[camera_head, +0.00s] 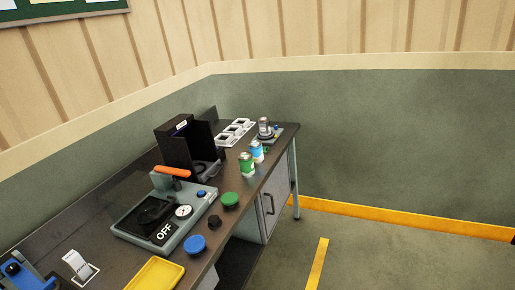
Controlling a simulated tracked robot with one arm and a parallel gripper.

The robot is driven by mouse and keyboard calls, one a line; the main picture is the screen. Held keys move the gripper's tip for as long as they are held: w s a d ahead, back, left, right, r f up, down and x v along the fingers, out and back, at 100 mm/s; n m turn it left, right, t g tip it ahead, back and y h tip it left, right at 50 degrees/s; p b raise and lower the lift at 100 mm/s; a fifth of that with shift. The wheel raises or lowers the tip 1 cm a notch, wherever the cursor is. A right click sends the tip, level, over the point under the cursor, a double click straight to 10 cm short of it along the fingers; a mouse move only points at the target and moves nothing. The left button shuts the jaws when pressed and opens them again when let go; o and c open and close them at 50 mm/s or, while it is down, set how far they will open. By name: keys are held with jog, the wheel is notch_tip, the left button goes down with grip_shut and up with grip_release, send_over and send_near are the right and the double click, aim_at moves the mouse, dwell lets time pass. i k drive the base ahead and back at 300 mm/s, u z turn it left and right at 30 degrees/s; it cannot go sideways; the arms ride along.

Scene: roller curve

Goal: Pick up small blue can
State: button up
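A small blue can (257,152) with a white band stands upright on the dark workbench (100,225), near its right edge toward the far end. A small green and white can (246,165) stands just in front of it, slightly to the left. My gripper does not show in this view. The blue can appears well away from the camera, with nothing holding it.
A black open box (182,145) stands left of the cans. A machine marked OFF (163,215), green (230,199) and blue (195,244) round pieces and a yellow tray (155,274) lie nearer. Floor (385,250) right of the bench looks mostly clear.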

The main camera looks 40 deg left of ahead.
aim_at(255, 146)
jog(key=i, duration=1.25)
jog(key=u, duration=0.45)
jog(key=i, duration=1.25)
jog(key=u, duration=1.4)
jog(key=i, duration=1.1)
jog(key=u, duration=0.8)
